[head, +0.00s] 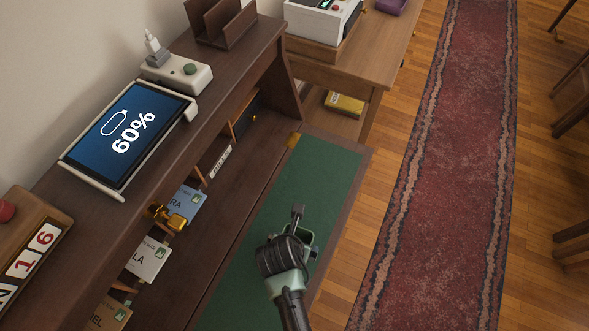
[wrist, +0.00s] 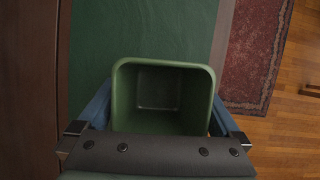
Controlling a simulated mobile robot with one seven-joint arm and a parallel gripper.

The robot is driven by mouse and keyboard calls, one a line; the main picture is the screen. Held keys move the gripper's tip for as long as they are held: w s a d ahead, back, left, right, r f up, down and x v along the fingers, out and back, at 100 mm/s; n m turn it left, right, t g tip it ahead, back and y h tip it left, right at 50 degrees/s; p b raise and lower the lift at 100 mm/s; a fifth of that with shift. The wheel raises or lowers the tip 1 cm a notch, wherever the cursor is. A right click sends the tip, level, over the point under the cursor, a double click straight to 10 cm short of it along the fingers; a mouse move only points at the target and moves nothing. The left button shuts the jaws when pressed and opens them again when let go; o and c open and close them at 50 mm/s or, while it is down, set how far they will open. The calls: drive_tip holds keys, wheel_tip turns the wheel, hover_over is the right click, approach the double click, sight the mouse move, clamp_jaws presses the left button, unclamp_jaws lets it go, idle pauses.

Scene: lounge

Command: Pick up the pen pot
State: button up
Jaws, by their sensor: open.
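The pen pot (wrist: 163,98) is a green, square, open-topped pot with rounded corners. In the wrist view I look down into it and see nothing inside. My gripper (wrist: 160,118) is open, with one blue finger along the left side of the pot and one along the right. Whether the fingers touch its walls I cannot tell. In the head view my gripper (head: 290,240) is over the green desk surface and hides most of the pot. Only a bit of the pot's green rim (head: 312,252) shows to its right.
The pot stands on the desk's green writing surface (head: 315,180). To the left are pigeonholes with cards (head: 184,208), and a shelf above holds a tablet reading 60% (head: 128,135). A side table (head: 350,60) stands behind. A red rug (head: 440,180) lies on the right.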

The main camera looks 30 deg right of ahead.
drive_tip(key=shift+r, duration=0.1)
drive_tip(key=c, duration=1.3)
